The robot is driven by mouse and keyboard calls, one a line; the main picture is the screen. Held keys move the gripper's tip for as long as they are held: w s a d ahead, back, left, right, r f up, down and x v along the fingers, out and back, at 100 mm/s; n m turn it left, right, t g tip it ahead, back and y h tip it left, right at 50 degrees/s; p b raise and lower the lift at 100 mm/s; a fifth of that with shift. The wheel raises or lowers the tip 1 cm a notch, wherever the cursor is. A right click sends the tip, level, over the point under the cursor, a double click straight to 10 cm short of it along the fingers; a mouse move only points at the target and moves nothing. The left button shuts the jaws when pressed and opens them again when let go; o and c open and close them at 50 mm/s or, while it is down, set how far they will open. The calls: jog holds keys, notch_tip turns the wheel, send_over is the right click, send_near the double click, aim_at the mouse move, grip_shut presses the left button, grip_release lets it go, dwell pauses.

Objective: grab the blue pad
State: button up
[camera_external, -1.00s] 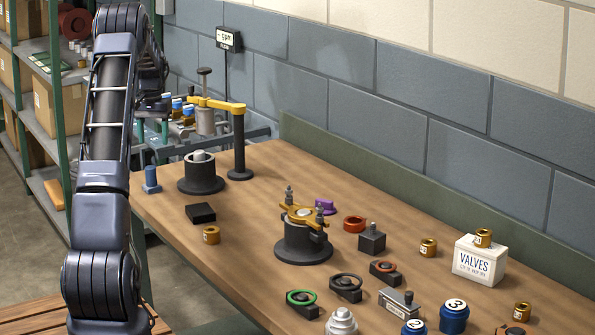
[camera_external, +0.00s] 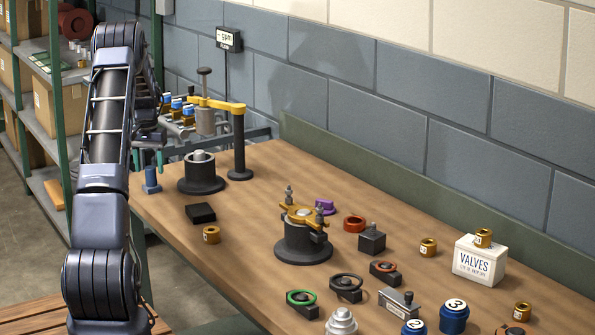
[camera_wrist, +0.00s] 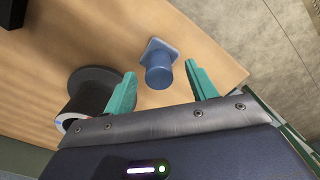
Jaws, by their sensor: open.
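The blue pad (camera_external: 151,182) is a short blue cylinder on a square foot, standing at the table's left edge in the external view. In the wrist view the blue pad (camera_wrist: 159,68) shows between the two teal fingertips, with a gap on each side. My gripper (camera_wrist: 161,70) is open and empty, pointing down toward it. In the external view my gripper (camera_external: 151,160) is partly hidden behind my arm, its teal fingertips just above the pad. I cannot tell how much height separates them.
A black round fixture (camera_external: 201,175) stands close to the right of the pad; it also shows in the wrist view (camera_wrist: 90,92). A post with a yellow arm (camera_external: 239,140) rises behind it. A black block (camera_external: 200,213) and a brass ring (camera_external: 211,235) lie nearer the front.

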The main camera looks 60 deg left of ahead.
aim_at(150, 167)
jog(key=f, duration=0.3)
jog(key=shift+w+f, duration=0.2)
jog(key=shift+f, duration=0.05)
jog(key=shift+c, duration=0.5)
jog(key=c, duration=1)
jog(key=shift+r, duration=0.1)
